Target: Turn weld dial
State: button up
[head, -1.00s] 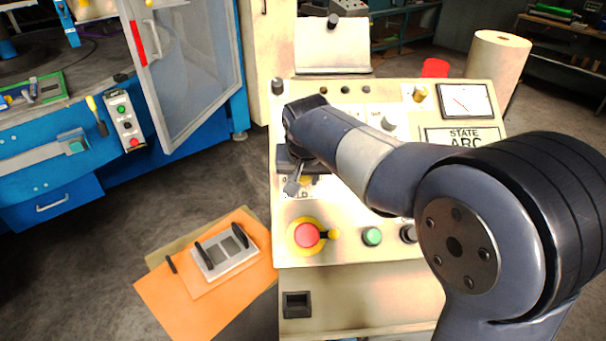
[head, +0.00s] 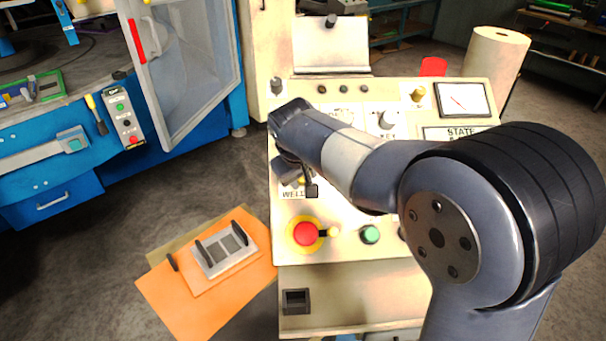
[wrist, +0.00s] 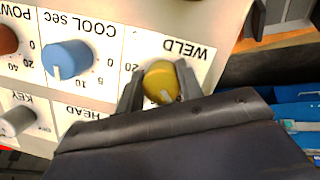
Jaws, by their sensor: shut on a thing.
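In the head view my gripper (head: 299,180) is at the panel's left side, above the WELD label. There my wrist and fingers hide most of the dial.
A blue COOL knob (wrist: 68,60) sits beside the weld dial, with a grey KEY knob (wrist: 17,121) nearby. Below the dial on the panel are a red emergency button (head: 306,233) and a green button (head: 370,234). An orange board (head: 205,298) lies at lower left.

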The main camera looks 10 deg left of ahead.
dwell(0.3)
jog(key=o, duration=1)
jog(key=shift+r, duration=0.1)
jog(key=v, duration=1)
jog(key=shift+s+r+b, duration=0.25)
jog(key=shift+b, duration=0.2)
jog(key=p+x, duration=0.1)
jog(key=x, duration=1)
jog(key=shift+w, duration=0.1)
jog(key=shift+r, duration=0.1)
jog(key=shift+r, duration=0.1)
